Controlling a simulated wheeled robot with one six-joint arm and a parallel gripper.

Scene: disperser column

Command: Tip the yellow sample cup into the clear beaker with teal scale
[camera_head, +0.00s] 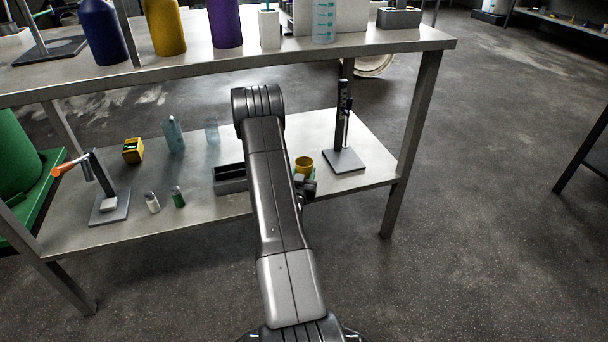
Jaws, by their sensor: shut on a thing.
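The yellow sample cup (304,163) is upright at the end of my arm, in front of the lower shelf, right of my arm links. My gripper (306,184) is partly hidden behind my arm; its dark end shows just below the cup and it is shut on the cup. The fingertips themselves are hard to make out. The clear beaker with teal scale (325,22) stands upright on the upper shelf near its front edge, above and right of my gripper. Its top is cut off by the frame edge.
The upper shelf (400,42) overhangs the lower shelf (120,228). A white bottle (269,29) and purple bottle (225,22) stand left of the beaker, a grey box (399,18) right. A black stand (344,158) is right of the cup. Open floor lies to the right.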

